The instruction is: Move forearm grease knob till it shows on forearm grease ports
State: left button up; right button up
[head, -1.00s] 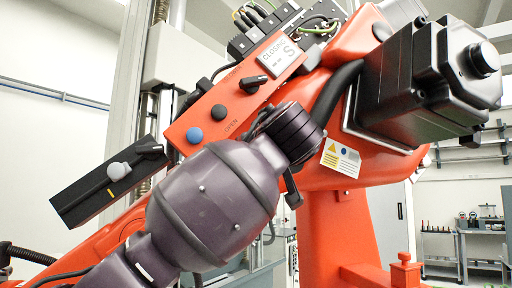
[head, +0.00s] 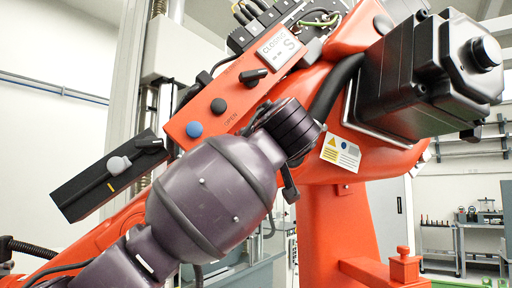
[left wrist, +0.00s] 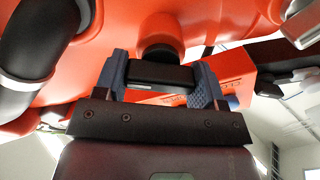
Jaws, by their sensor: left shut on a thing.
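In the left wrist view my left gripper (left wrist: 160,82) has its two blue fingers on either side of a black bar-shaped knob (left wrist: 158,73), shut on it, below a red housing. In the head view my dark wrist (head: 290,128) reaches the orange machine beside the word OPEN, and hides the gripped knob. I cannot tell for sure that it is the forearm grease knob. The orange panel (head: 226,93) carries another black knob (head: 254,76), a black button (head: 218,106), a blue button (head: 194,130) and a plate reading CLOSED (head: 280,48). My right gripper is not in view.
A black box (head: 90,186) with a grey knob (head: 119,165) and black lever sits left of the panel. A large black motor (head: 430,75) juts out at upper right. A thick black hose (head: 335,90) runs close to my wrist. A bench (head: 475,228) stands far right.

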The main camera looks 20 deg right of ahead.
pick_arm(q)
jog(key=m, duration=0.3)
jog(key=shift+f+b, duration=0.1)
jog(key=shift+b, duration=0.2)
jog(key=m, duration=0.3)
jog(key=shift+m, duration=0.3)
jog(key=m, duration=0.5)
jog(key=shift+d+m, duration=0.1)
jog(key=shift+m, duration=1.2)
jog(key=o, duration=0.9)
